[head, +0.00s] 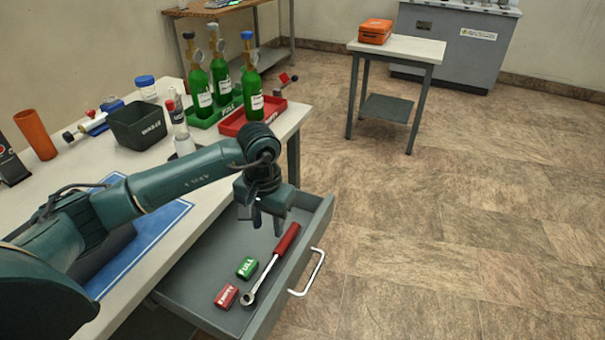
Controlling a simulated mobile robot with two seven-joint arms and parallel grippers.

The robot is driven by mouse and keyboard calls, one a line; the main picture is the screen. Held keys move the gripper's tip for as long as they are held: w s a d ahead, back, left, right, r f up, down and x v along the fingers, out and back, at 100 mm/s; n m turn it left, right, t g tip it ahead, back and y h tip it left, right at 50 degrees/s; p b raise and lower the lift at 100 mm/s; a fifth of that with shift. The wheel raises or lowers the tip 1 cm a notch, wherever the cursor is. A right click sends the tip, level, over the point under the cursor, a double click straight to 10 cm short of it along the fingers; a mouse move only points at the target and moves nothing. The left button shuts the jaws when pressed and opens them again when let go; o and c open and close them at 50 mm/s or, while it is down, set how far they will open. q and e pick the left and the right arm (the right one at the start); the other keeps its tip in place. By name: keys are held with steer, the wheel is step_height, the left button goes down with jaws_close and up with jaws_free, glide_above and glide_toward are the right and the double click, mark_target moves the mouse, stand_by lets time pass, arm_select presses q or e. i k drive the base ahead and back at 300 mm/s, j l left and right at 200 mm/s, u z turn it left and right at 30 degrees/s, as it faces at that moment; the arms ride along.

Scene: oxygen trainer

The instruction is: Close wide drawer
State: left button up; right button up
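The wide grey drawer (205,300) is pulled out from under the white bench on the left. Its silver bar handle (311,273) is on the front panel, facing right. Inside lie a red-handled wrench (270,265), a green FULL block (247,268) and a red EMPTY block (226,296). My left gripper (268,222) hangs over the far part of the drawer, fingers pointing down. Its fingers look spread with nothing between them. It is apart from the handle. My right gripper is not in view.
On the bench (85,173) stand several green cylinders (222,88) in green and red trays, a black bin (137,125), a bottle and an orange tube (35,134). A small table (398,46) with an orange case stands farther back. The floor right of the drawer is clear.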

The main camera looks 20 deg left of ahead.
mark_target(190, 289)
steer(key=k, duration=1)
